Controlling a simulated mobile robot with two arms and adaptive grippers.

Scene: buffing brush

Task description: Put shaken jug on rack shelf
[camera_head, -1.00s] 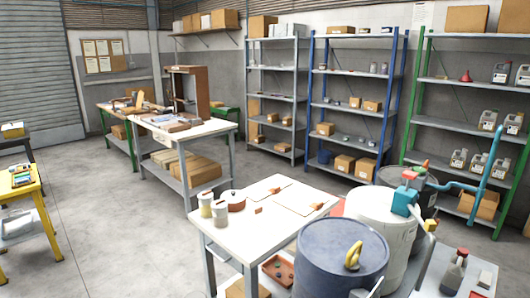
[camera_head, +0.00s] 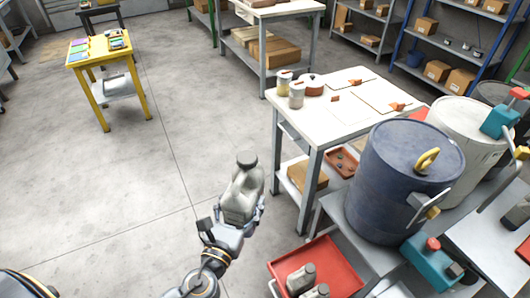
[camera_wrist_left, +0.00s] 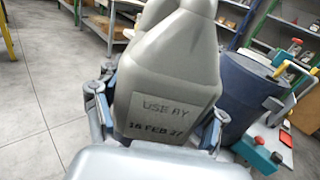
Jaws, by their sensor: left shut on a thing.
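A grey jug (camera_head: 240,195) with a dark cap stands upright in my left gripper (camera_head: 230,232), held in the air over the open floor left of the white table. The blue rack (camera_head: 448,45) stands at the far upper right, partly cut off by the frame. My right gripper is not in view.
A white table (camera_head: 330,115) with pots stands right of the jug. A red tray (camera_head: 340,275) holds more jugs (camera_head: 300,279). A yellow table (camera_head: 90,55) is upper left. Floor between is clear.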

